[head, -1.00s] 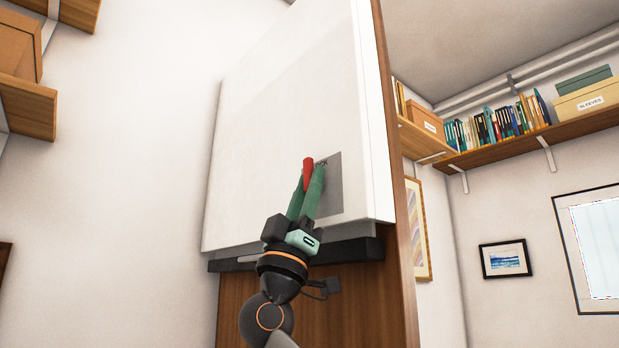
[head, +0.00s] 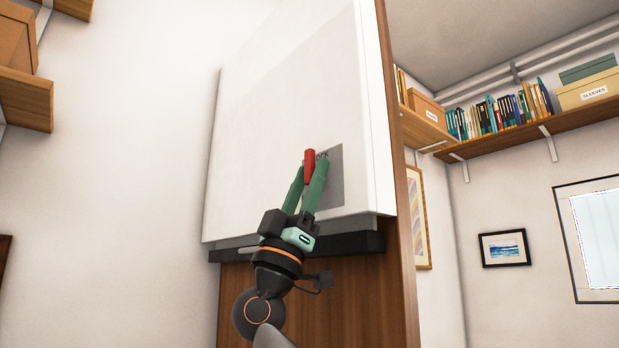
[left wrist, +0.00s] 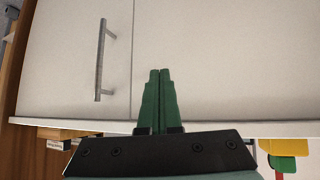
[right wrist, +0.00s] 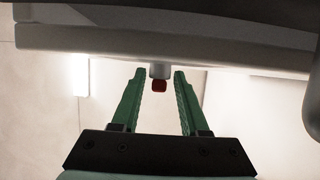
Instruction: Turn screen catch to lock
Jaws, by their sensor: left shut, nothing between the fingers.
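The red catch (head: 309,165) stands nearly upright in front of a grey plate (head: 334,190) on the large white screen panel (head: 265,120). Part of a dark mark on the plate shows beside it; the rest is hidden. My right gripper (head: 310,172) is open, with one green finger on each side of the catch. My left gripper (left wrist: 160,72) is shut and empty, in front of white cabinet doors.
A dark bar (head: 345,245) runs under the panel on a wooden upright (head: 408,270). Shelves with boxes and books (head: 500,112) are at right. A metal door handle (left wrist: 101,60) is left of my left gripper.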

